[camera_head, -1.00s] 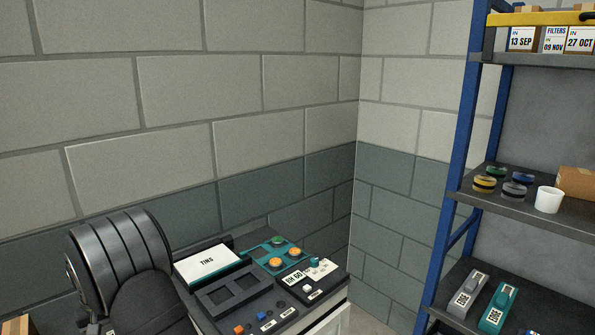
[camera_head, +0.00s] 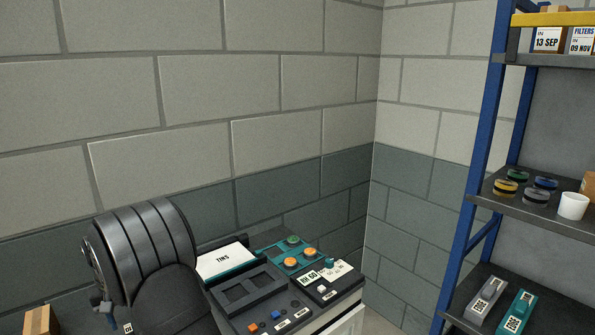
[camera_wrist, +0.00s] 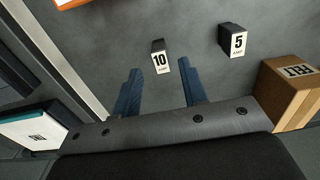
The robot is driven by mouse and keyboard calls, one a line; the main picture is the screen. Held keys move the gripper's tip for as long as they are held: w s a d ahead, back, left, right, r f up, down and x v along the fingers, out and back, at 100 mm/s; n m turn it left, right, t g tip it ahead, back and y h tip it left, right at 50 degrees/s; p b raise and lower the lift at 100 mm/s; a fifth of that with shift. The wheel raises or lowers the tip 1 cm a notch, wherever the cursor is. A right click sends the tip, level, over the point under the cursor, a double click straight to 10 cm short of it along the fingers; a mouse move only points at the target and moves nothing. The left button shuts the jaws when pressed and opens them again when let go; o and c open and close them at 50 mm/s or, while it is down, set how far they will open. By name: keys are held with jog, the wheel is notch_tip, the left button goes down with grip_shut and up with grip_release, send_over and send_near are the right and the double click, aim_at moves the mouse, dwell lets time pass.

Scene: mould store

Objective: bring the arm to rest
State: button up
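My gripper (camera_wrist: 161,78) shows in the wrist view as two blue fingers standing well apart. It is open, with nothing held between them. A small dark block marked 10 (camera_wrist: 158,47) is seen beyond the gap between the fingertips. A similar block marked 5 (camera_wrist: 234,40) lies to its right. How far the fingers are from the grey surface below (camera_wrist: 100,35) cannot be told.
A cardboard box marked FELT (camera_wrist: 288,92) is right of the fingers, a white box (camera_wrist: 35,128) left. A blue-framed shelf rack (camera_head: 481,150) holds pots and tools at right.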

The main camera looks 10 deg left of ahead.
notch_tip(320, 180, down, 6)
jog(key=shift+r, duration=0.4)
notch_tip(320, 180, up, 4)
jog(key=shift+f, duration=0.15)
jog(key=w+d+r, duration=0.4)
jog(key=d+r, duration=0.3)
jog(key=d, duration=0.4)
jog(key=w+a, duration=0.4)
jog(key=w, duration=1.3)
jog(key=shift+m, duration=0.4)
jog(key=a+f, duration=0.2)
jog(key=s+a+f, duration=0.1)
jog(key=a, duration=0.2)
jog(key=s+a+f, duration=0.1)
jog(key=a+f, duration=0.1)
jog(key=a, duration=0.1)
jog(key=shift+f, duration=0.3)
jog(key=shift+s+a+f, duration=0.1)
jog(key=shift+a+f, duration=0.2)
jog(key=shift+a, duration=0.25)
jog(key=shift+o, duration=0.4)
